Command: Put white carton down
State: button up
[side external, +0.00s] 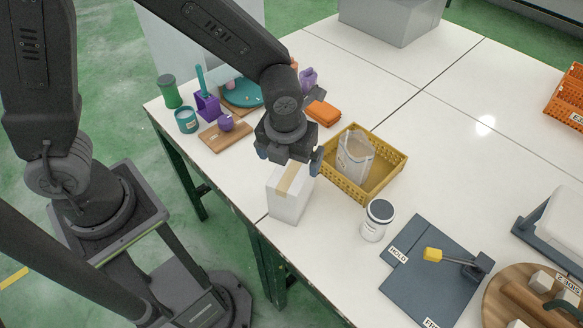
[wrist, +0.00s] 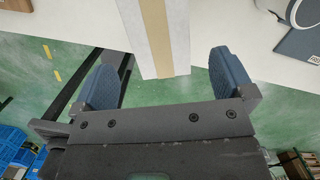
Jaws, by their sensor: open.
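The white carton (side external: 290,196), with a tan strip along its top, stands upright on the white table close to its front edge. In the wrist view the carton (wrist: 178,40) shows between and beyond the fingers. My gripper (side external: 289,160) is open just above the carton's top. In the wrist view its two blue fingers (wrist: 164,80) are spread wide, with gaps on both sides of the carton.
A yellow basket (side external: 394,168) holding a clear bag stands right of the carton. A white jar (side external: 377,220) and a dark mat (side external: 425,283) lie further right. A wooden board (side external: 215,140) and purple items sit at left. The table's front edge is close.

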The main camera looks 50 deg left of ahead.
jog(key=s+a+r+n+t, duration=0.1)
jog(key=s+a+r+n, duration=0.15)
jog(key=r+n, duration=0.4)
jog(key=s+a+r+n+t, duration=0.1)
jog(key=s+a+r+n, duration=0.1)
jog(key=a+r+n, duration=0.35)
jog(key=s+a+r+n+t, duration=0.1)
jog(key=s+n, duration=0.3)
jog(key=n, duration=0.5)
jog(key=s+a+r+n+t, duration=0.1)
jog(key=s+a+r+n, duration=0.2)
jog(key=n, duration=0.7)
jog(key=shift+s+a+r+h, duration=0.25)
jog(key=shift+s+r+h, duration=0.1)
jog(key=shift+r, duration=0.4)
